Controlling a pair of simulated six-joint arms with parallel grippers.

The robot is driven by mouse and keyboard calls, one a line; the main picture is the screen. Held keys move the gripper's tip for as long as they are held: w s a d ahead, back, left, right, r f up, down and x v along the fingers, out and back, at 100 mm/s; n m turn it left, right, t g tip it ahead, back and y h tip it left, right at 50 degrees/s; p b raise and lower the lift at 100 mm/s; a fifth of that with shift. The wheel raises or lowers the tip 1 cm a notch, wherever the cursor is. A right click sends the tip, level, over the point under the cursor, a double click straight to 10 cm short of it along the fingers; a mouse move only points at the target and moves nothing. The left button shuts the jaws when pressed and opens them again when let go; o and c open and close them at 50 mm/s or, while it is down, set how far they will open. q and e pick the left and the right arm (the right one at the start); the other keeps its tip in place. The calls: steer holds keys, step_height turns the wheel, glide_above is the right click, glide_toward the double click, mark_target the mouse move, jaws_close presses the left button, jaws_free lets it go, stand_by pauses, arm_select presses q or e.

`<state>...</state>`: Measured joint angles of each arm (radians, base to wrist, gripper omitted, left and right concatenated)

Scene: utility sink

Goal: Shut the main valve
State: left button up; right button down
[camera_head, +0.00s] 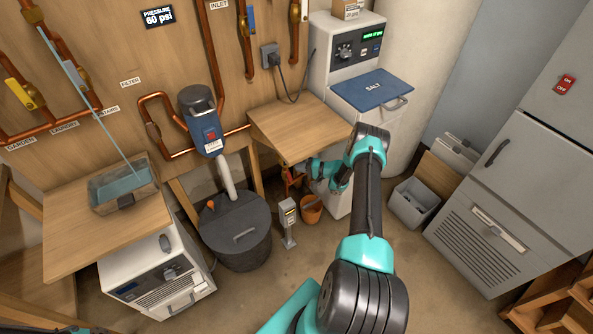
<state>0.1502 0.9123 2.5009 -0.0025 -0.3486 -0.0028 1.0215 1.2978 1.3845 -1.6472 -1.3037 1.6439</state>
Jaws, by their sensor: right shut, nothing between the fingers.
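My right gripper (293,177) is low in the middle, at the edge of the small wooden table by the softener. It is shut, and a red piece shows right beside its fingertips; I cannot tell if they touch. No valve carries a label that I can read as main. A yellow-handled valve (22,94) is at the far left. My left gripper is not in view.
A blue pump (203,125) stands above a dark lidded basin (238,232). The wooden table (300,128) overhangs the gripper. An orange bucket (311,209) and a grey post (287,218) stand below. A softener (345,50) with a blue SALT lid is behind. Floor in front is clear.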

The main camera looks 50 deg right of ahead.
mark_target(288, 175)
steer(key=r+v, duration=0.1)
steer(key=v, duration=1)
steer(key=shift+w+d, duration=0.2)
steer(key=shift+d, duration=0.1)
steer(key=shift+w+d+f+n+h, duration=0.1)
steer(key=shift+d+f+n+h, duration=0.2)
steer(key=shift+n, duration=0.1)
steer(key=s+a+f+x, duration=0.1)
steer(key=a+x, duration=0.1)
steer(key=x, duration=1.1)
steer(key=shift+s+a, duration=0.2)
steer(key=shift+s, duration=0.15)
